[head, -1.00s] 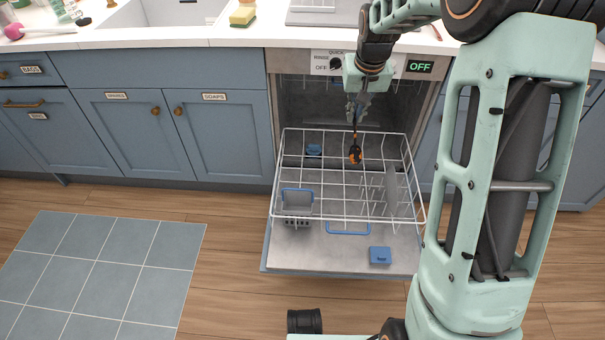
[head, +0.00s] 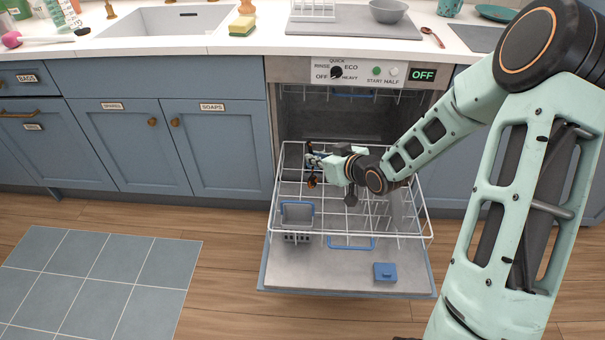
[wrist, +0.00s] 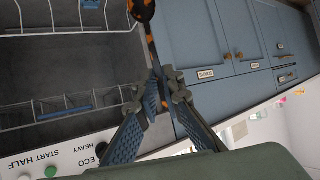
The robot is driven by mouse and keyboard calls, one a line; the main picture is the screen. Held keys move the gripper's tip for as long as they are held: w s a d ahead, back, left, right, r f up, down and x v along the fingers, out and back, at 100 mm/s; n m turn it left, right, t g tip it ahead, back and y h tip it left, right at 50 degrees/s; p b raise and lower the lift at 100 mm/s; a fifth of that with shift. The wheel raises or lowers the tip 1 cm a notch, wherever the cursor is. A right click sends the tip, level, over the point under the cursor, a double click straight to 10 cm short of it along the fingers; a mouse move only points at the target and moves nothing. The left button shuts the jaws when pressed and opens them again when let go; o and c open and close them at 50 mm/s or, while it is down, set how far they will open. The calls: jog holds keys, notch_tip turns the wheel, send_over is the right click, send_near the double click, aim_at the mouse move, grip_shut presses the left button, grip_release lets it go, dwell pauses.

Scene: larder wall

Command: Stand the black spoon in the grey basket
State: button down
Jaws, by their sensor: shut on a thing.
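The black spoon (head: 312,181) has orange markings and hangs bowl down from my gripper (head: 313,159) in the head view, above the dishwasher's pulled-out rack. In the wrist view the spoon (wrist: 142,10) shows its dark bowl at the top edge, and its handle runs down to my gripper's fingertips (wrist: 168,84), shut on it. The grey basket (head: 298,217) with a blue handle sits at the rack's front left. The spoon is behind and slightly right of the basket, apart from it and higher. I cannot pick out the basket in the wrist view.
The white wire rack (head: 385,236) lies over the open dishwasher door (head: 330,272), which bears a blue dispenser lid (head: 385,272). Upright wires stand at the rack's right. The counter (head: 240,42) with a sink is behind. The floor to the left is clear.

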jog(key=shift+s+a+f+n+y+b, duration=0.35)
jog(key=shift+a+f+b, duration=0.25)
jog(key=shift+f+b, duration=1.65)
jog(key=shift+s+a+f+n+y+b, duration=0.4)
jog(key=shift+f+b, duration=0.7)
jog(key=shift+f, duration=2.2)
jog(key=shift+s+a+f+n+y+b, duration=0.15)
jog(key=shift+s+a+f+y+b, duration=0.45)
jog(key=shift+f+b, duration=1.65)
jog(key=shift+s+a+f+p, duration=0.1)
jog(key=shift+f+p, duration=0.3)
jog(key=shift+f, duration=0.55)
jog(key=c, duration=2)
grip_release()
jog(key=shift+f, duration=0.1)
send_near(303, 203)
jog(key=s+r, duration=0.2)
jog(key=shift+s+d+r, duration=0.25)
jog(key=shift+s+d, duration=0.05)
jog(key=shift+d, duration=0.05)
